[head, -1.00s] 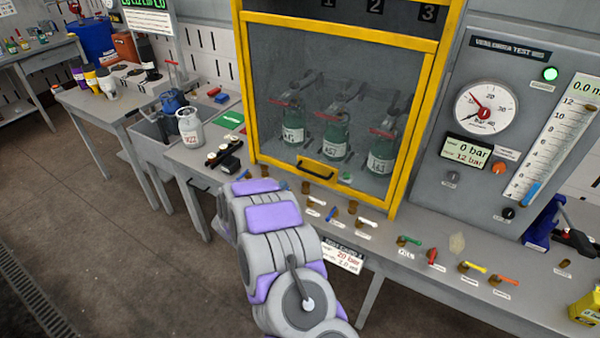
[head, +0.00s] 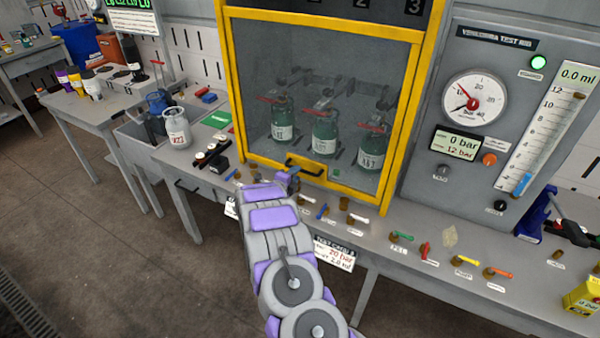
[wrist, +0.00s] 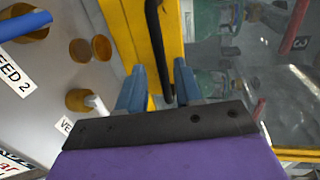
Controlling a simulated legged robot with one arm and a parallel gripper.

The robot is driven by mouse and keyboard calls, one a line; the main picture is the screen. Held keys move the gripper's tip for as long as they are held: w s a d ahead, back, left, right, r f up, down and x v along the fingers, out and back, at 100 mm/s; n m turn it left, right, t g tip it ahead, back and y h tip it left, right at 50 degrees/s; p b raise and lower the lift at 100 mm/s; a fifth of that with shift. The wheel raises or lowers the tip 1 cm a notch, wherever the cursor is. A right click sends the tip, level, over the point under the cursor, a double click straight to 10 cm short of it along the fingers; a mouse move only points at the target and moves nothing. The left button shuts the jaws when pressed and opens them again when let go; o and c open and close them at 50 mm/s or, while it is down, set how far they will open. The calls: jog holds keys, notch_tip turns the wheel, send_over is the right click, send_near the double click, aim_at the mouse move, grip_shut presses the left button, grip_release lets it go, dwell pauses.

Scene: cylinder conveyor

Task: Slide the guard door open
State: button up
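The guard door (head: 322,105) is a clear panel in a yellow frame, closed over several green cylinders (head: 324,135). Its black bar handle (head: 312,172) sits on the bottom rail. My gripper (head: 291,178) is at the left end of this handle in the head view, partly hidden by my wrist. In the wrist view, my gripper's (wrist: 159,66) blue fingers are apart, with the black handle (wrist: 155,35) running between them. Gaps show between the handle and the fingers, so it does not look clamped. The yellow door rail (wrist: 138,30) is just beyond the fingertips.
Valve levers (head: 425,250) line the bench front below the door. A gauge panel (head: 500,120) stands right. A grey-white cylinder (head: 177,128) and a black rack (head: 212,155) are at left. The floor (head: 120,260) at left is clear.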

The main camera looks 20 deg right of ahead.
jog(key=shift+b+x, duration=0.35)
jog(key=shift+x, duration=1.9)
jog(key=shift+w, duration=0.1)
jog(key=shift+c, duration=0.4)
grip_shut()
